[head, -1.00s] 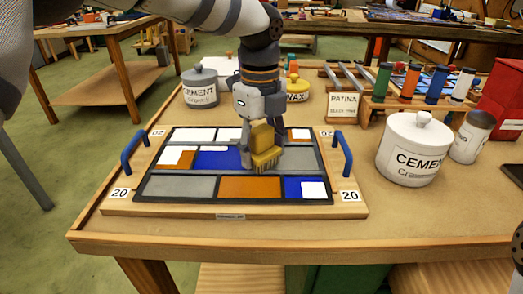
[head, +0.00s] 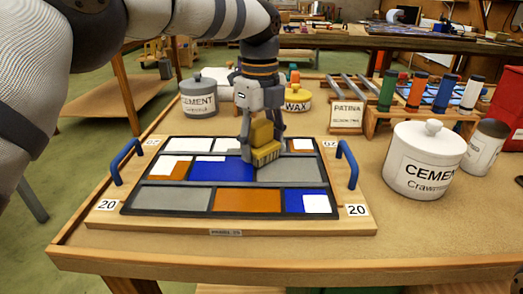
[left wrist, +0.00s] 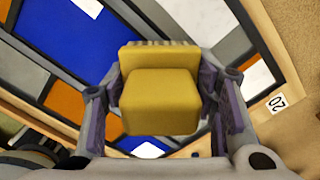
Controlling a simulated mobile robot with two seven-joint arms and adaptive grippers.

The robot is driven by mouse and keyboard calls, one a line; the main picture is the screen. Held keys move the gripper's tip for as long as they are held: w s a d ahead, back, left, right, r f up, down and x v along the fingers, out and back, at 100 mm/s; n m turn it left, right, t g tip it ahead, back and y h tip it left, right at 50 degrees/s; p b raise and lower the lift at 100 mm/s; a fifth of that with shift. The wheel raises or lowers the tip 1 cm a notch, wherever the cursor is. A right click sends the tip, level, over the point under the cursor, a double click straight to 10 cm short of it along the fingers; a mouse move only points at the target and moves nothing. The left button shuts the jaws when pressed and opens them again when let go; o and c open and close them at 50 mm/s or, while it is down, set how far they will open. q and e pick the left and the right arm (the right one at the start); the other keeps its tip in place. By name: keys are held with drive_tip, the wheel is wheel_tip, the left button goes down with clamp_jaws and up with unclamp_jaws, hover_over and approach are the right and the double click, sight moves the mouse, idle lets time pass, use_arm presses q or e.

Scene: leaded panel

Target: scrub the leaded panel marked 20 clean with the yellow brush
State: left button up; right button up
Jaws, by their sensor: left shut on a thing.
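The leaded panel (head: 290,172) lies flat on a wooden board on the bench. Its panes are blue, orange, grey and white, and the board bears labels reading 20 (head: 107,205). White patches show on several panes, one on the front-right blue pane (head: 316,203). My left gripper (head: 258,135) is shut on the yellow brush (head: 264,138), bristles down over the panel's middle, near the blue and grey panes. I cannot tell whether the bristles touch. In the left wrist view, the brush block (left wrist: 160,98) sits between the fingers and hides part of the panel. My right gripper is not in view.
Blue handles (head: 122,163) rise at both sides of the board. A large cement jar (head: 423,160) stands at right, a grey cement jar (head: 199,97) behind left. A wax tin (head: 299,100), patina sign (head: 346,114) and bottle rack stand behind. The bench front is clear.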

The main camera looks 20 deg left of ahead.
use_arm(q)
drive_tip(key=shift+w+a+f, duration=0.1)
drive_tip(key=shift+w+f, duration=0.15)
drive_tip(key=shift+w, duration=0.05)
drive_tip(key=shift+r, duration=0.2)
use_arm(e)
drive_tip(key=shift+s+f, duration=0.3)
use_arm(q)
drive_tip(key=shift+w+f, duration=0.1)
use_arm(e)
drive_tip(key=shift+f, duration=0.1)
